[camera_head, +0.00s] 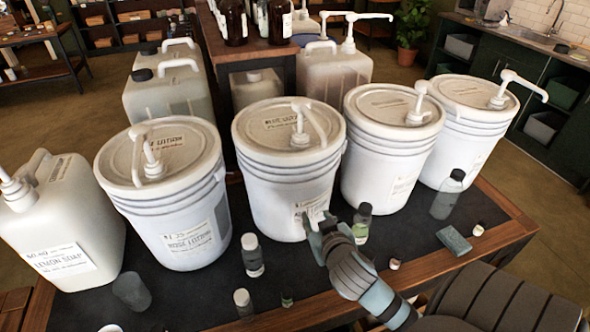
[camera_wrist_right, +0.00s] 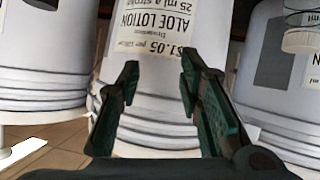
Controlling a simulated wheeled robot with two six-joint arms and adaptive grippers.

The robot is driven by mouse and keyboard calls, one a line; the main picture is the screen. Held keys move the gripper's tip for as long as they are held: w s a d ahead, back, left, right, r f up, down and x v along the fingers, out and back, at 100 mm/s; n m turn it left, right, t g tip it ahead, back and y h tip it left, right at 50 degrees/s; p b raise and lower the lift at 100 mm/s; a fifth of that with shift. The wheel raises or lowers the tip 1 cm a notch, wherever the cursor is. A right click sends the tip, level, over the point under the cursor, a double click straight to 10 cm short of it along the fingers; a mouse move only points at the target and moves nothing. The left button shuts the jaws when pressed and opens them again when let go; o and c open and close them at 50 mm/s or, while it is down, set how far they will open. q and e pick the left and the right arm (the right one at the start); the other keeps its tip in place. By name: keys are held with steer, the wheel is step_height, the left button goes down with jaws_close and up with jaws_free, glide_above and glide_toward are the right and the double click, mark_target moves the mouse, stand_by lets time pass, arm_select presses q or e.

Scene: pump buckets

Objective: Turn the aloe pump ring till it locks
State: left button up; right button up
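The aloe bucket (camera_head: 285,190) is the second white bucket from the left in the head view; its label, reading "ALOE LOTION", shows upside down in the right wrist view (camera_wrist_right: 155,40). Its white pump (camera_head: 308,118) stands upright on the lid, spout to the front right. The pump ring (camera_head: 300,139) is at the pump's foot on the lid; whether it is locked cannot be told. My right gripper (camera_head: 322,220) is low in front of this bucket, well below the ring. Its fingers (camera_wrist_right: 160,72) are apart with nothing between them. My left gripper is out of view.
A rose lotion bucket (camera_head: 190,225) stands to the left, two more pump buckets (camera_head: 385,165) (camera_head: 470,125) to the right. Small bottles (camera_head: 251,255) (camera_head: 362,222) (camera_head: 447,195) and a green-grey block (camera_head: 454,240) are on the dark mat near my right gripper. A lemon soap jug (camera_head: 75,255) is far left.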

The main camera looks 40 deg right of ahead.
mark_target(296, 124)
steer(key=w+d+r+m+t+h, duration=0.1)
steer(key=w+r+t, duration=0.2)
steer(key=r, duration=0.5)
steer(key=w+d+r+m+t, duration=0.1)
steer(key=w+r+t, duration=0.15)
steer(key=r, duration=0.55)
steer(key=x, duration=0.4)
steer(key=p+x, duration=0.1)
steer(key=x, duration=0.8)
steer(key=shift+w+f, duration=0.15)
steer(key=shift+f, duration=0.25)
steer(key=shift+c, duration=0.5)
steer(key=shift+h, duration=0.3)
jaws_close()
